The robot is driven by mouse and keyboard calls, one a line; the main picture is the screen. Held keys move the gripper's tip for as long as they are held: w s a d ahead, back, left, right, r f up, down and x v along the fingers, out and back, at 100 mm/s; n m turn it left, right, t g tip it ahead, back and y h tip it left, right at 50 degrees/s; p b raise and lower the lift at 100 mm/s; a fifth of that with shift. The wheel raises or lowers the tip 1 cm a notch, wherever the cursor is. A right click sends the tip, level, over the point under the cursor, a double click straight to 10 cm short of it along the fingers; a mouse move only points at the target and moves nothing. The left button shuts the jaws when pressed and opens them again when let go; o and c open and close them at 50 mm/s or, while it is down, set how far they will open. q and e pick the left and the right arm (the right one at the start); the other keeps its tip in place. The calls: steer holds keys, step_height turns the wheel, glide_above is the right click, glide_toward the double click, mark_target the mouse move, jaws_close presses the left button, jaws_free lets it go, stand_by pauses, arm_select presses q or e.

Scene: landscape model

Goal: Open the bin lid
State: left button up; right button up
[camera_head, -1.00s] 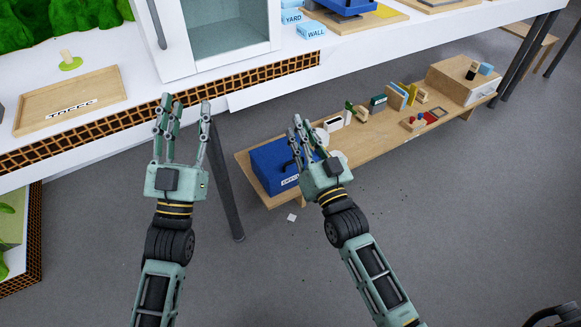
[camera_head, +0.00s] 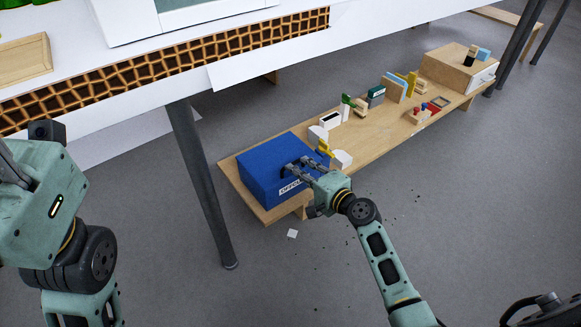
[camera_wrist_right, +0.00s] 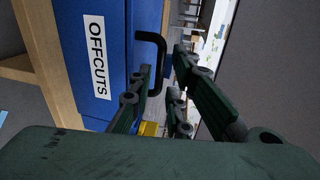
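The blue bin (camera_head: 265,176) stands at the near left end of a low wooden shelf. Its lid looks shut. A white OFFCUTS label is on its front, and it also shows in the right wrist view (camera_wrist_right: 95,55). A black handle (camera_wrist_right: 160,48) sticks out from the front. My right gripper (camera_head: 297,165) is at the bin's front by the handle. In the right wrist view its fingers (camera_wrist_right: 162,85) are spread apart, with the handle at their tips; I cannot tell whether they touch it. My left gripper (camera_head: 45,190) is at the left edge, its fingertips out of view.
The low wooden shelf (camera_head: 395,134) carries small holders, books and a wooden drawer box (camera_head: 460,70) at its far end. The grey floor in front is mostly clear.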

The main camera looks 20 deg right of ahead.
steer(key=shift+b+x, duration=0.7)
steer(key=shift+x, duration=1.6)
steer(key=shift+c, duration=0.4)
jaws_close()
